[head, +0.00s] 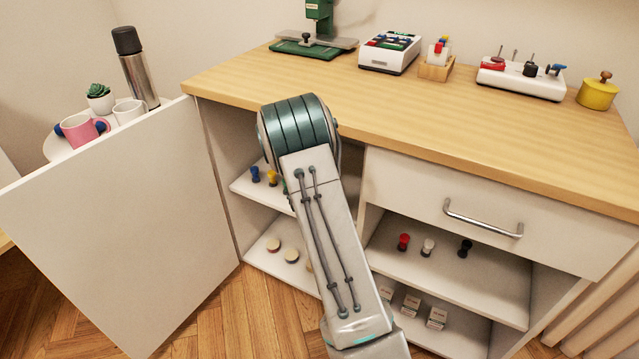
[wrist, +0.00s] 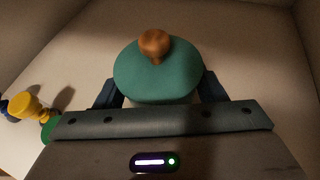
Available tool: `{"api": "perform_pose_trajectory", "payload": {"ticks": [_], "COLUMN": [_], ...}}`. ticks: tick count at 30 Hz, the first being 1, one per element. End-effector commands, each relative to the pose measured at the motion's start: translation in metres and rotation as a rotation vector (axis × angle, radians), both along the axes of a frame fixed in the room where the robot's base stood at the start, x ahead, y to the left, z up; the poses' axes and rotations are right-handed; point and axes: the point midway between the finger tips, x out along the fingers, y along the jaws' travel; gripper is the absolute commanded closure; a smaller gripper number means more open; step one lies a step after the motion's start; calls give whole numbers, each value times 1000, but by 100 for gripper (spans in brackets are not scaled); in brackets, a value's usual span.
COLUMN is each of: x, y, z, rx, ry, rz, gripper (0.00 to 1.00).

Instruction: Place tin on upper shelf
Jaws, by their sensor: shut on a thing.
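A tin with a teal lid (wrist: 150,75) and a round wooden knob is between the two dark fingers of my gripper (wrist: 158,91) in the wrist view. The gripper is shut on it, and the lid hides most of the tin's body. A pale shelf surface lies around and beyond it; I cannot tell whether the tin touches it. In the head view my arm reaches into the open left cabinet and hides the gripper and tin. The cabinet's upper shelf (head: 243,187) shows left of the arm.
A yellow spool (wrist: 28,106) with blue and green items stands left of the gripper. The open door (head: 110,230) flanks the cabinet. Small discs (head: 291,255) lie on the lower shelf. A yellow tin (head: 597,94) stands on the wooden countertop (head: 440,115).

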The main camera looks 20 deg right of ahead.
Motion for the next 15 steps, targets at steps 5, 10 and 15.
{"api": "perform_pose_trajectory", "payload": {"ticks": [5,10,15], "x": [0,0,0], "y": [0,0,1], "z": [-14,-14,-17], "rx": [-2,-1,0], "ry": [-1,-2,0], "rz": [0,0,1], "gripper": [75,75,28]}}
